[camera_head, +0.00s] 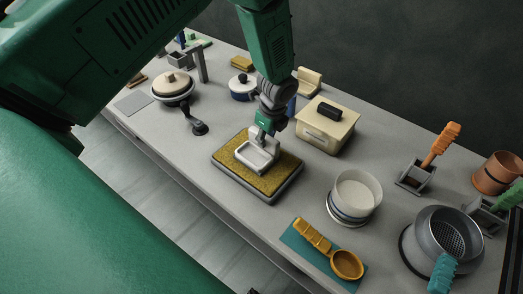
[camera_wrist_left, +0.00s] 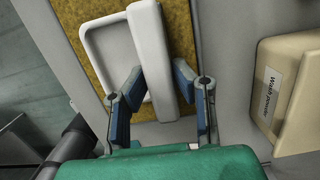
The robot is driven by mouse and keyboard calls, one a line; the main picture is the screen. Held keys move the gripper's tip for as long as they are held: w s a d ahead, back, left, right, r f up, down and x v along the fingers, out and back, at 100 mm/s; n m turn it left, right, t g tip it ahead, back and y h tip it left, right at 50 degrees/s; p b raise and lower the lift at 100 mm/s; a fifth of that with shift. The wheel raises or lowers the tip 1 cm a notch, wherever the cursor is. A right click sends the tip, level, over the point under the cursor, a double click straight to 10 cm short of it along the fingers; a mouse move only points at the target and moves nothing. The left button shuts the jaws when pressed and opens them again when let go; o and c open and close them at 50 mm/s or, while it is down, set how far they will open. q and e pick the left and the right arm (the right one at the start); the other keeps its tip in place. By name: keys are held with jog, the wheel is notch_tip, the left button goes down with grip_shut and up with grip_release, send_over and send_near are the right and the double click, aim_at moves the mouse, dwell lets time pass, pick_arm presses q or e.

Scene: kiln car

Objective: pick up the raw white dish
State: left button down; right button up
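The raw white dish (camera_head: 258,157) is a shallow, rounded rectangular tray over a yellow sponge-like pad (camera_head: 227,158). I cannot tell whether it still touches the pad. My left gripper (camera_head: 264,138) reaches down to its far side. In the left wrist view the dish (camera_wrist_left: 108,50) shows its hollow, and one long side wall stands between the fingertips of the gripper (camera_wrist_left: 158,70). One finger is inside the dish and the other outside, both against the wall. My right gripper is not in view.
The pad sits in a dark grey tray (camera_head: 257,204). A cream lidded box (camera_head: 325,130) stands close on the right, a white round pot (camera_head: 355,195) at lower right. An orange ladle (camera_head: 345,264) lies on a teal mat. A black-knobbed tool (camera_head: 198,127) stands left. Bare grey table lies between.

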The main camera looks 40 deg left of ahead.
pick_arm(q)
jog(key=shift+a+f, duration=0.1)
jog(key=shift+a, duration=0.55)
jog(key=shift+r, duration=0.25)
jog(key=r, duration=0.5)
jog(key=r+b, duration=0.1)
jog(key=r, duration=0.2)
jog(key=shift+d+r, duration=0.25)
jog(key=shift+r, duration=0.2)
jog(key=shift+d+f+b, duration=0.1)
jog(key=shift+f+b, duration=1.25)
jog(key=shift+f, duration=1.3)
jog(key=shift+d+f+b, duration=0.2)
jog(key=shift+f+b, duration=0.45)
jog(key=shift+f, duration=0.8)
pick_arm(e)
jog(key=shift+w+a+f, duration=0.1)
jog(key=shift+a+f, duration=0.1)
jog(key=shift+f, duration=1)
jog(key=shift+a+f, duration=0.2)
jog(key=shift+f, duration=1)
pick_arm(q)
jog(key=shift+r+p, duration=0.1)
jog(key=shift+p, duration=0.3)
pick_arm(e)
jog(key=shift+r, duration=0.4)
